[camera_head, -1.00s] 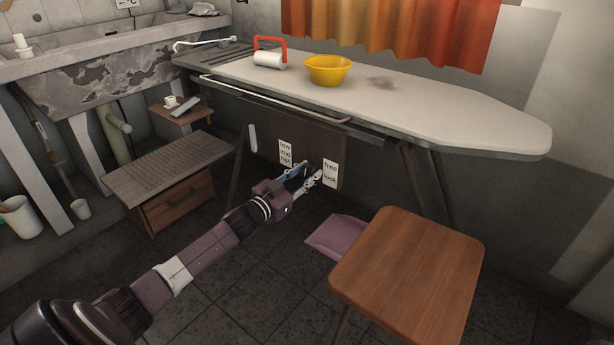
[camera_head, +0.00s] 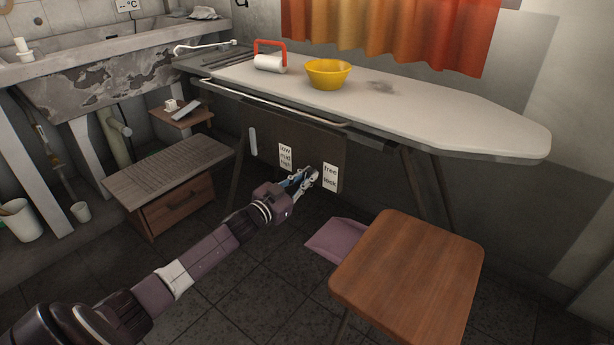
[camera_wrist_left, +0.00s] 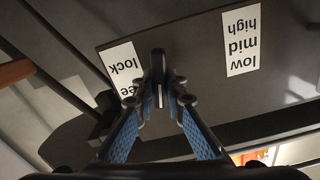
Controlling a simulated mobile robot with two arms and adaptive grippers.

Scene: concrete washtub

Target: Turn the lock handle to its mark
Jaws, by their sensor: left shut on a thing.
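The dark panel (camera_head: 265,130) under the ironing board carries a "free / lock" label (camera_head: 330,177) and a "low / mid / high" label (camera_head: 285,155). My left gripper (camera_head: 307,176) is at the panel between these labels, beside the "free / lock" one. In the left wrist view the panel and labels appear upside down. There my left gripper (camera_wrist_left: 160,92) is shut on the dark, upright lock handle (camera_wrist_left: 158,62), whose end stands out between the blue-padded fingers. The handle's lower part and part of the "free" word are hidden by the fingers. My right gripper is out of view.
The ironing board (camera_head: 450,115) holds a yellow bowl (camera_head: 327,74) and a red-handled roller (camera_head: 269,63). A wooden stool (camera_head: 410,270) stands at the front right, near a mauve pan-like object (camera_head: 335,241). A low slatted bench (camera_head: 165,170) is left. Dark floor is clear around my arm.

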